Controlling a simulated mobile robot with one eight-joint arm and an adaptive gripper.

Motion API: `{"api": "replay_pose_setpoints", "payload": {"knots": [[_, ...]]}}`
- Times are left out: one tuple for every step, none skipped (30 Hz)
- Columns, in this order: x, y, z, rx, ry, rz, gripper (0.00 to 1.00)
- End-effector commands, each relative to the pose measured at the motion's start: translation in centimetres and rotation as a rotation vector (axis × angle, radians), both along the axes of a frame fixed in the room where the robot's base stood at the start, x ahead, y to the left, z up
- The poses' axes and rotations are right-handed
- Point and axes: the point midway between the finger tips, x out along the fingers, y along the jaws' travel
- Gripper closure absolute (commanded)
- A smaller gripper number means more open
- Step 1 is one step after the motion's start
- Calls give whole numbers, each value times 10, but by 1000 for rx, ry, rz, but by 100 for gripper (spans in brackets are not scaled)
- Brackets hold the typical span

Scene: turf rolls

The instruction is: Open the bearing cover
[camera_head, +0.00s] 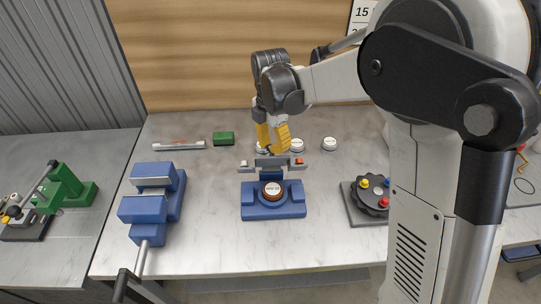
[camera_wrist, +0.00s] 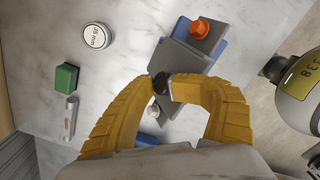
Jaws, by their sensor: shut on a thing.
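The bearing fixture has a blue base (camera_head: 273,209) on the marble bench. A round white-topped piece in a brown ring (camera_head: 272,190) sits exposed in it. The grey cover (camera_head: 270,163) is at the base's back side and looks raised; its exact angle is unclear. My gripper (camera_head: 272,148) is above the cover, pointing down. In the wrist view my yellow fingers (camera_wrist: 163,89) are shut on a dark round knob (camera_wrist: 161,82) at the grey cover (camera_wrist: 182,62). An orange knob (camera_head: 299,160) and a white knob (camera_head: 244,163) flank the cover.
Round white-topped pieces (camera_head: 329,144) stand behind the fixture, with a green block (camera_head: 223,138) and a slim tool (camera_head: 179,145) to their left. A blue vise (camera_head: 152,205) stands left; a dial with coloured knobs (camera_head: 374,196) is right.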

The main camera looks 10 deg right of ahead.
Motion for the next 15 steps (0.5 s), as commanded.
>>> {"api": "replay_pose_setpoints", "payload": {"knots": [[8,-5,0,-8,-4,-5,100],[11,-5,0,-8,-4,-5,100],[14,-5,0,-8,-4,-6,100],[17,-6,0,-9,-3,-6,100],[20,-6,0,-9,-4,-6,100],[24,-6,-1,-9,-4,-6,100],[26,-6,-1,-9,-4,-6,100],[28,-6,-2,-9,-4,-7,100],[31,-7,-2,-10,-3,-7,100],[33,-7,-3,-10,-3,-7,100],[35,-7,-4,-9,-3,-7,100],[37,-7,-4,-9,-3,-7,100],[39,-7,-5,-9,-3,-7,100],[40,-8,-5,-10,-2,-7,100],[42,-8,-6,-10,-2,-7,100]]}}
